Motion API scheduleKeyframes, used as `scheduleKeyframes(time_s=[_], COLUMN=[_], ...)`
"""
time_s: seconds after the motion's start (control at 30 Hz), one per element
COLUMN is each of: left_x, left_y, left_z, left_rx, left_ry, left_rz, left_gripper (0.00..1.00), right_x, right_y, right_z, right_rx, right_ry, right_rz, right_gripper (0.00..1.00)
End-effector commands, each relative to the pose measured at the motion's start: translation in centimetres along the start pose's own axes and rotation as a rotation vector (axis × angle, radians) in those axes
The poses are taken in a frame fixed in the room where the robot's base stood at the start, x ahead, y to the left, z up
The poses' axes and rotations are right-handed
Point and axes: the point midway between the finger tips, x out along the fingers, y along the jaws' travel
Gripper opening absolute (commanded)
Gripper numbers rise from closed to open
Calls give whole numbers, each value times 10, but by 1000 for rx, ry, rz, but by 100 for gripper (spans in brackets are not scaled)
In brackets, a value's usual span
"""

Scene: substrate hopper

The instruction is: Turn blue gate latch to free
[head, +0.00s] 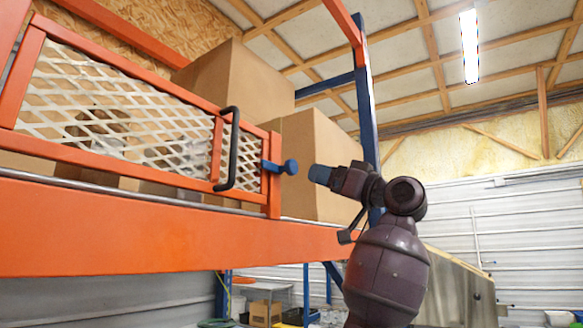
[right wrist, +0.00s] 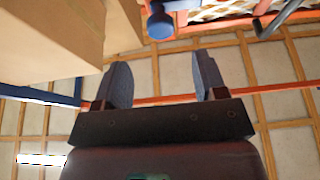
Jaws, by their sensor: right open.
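The blue gate latch (head: 281,167) is a short blue bar with a round knob, sticking out to the right from the gate's end post. The gate (head: 120,162) is an orange frame with white mesh and a black handle (head: 233,150). My right gripper (head: 318,175) is just right of the knob, apart from it. In the right wrist view the right gripper (right wrist: 163,82) has its two fingers spread with nothing between them. My left gripper is not in view.
Cardboard boxes (head: 312,150) stand behind the gate and latch. An orange beam (head: 150,235) runs below the gate, and a blue upright (head: 367,115) rises behind my right wrist. Open space lies to the right of my right arm.

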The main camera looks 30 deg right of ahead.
Motion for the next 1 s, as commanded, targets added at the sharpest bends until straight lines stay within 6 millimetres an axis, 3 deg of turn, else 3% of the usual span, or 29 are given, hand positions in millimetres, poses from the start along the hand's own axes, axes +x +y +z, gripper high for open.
scheduleKeyframes(time_s=[0.3, 0.5, 0.7, 1.0], left_x=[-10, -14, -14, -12], left_y=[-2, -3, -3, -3], left_z=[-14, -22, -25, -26], left_rx=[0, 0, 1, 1], left_ry=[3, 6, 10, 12], left_rz=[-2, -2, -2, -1], left_gripper=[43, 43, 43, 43], right_x=[56, 81, 92, 93], right_y=[-1, -1, -1, -1], right_z=[-2, -2, 0, 0], right_rx=[4, 2, 1, 0], right_ry=[1, 0, 0, 0], right_rz=[-4, -2, 0, 0], right_gripper=[65, 65, 65, 64])
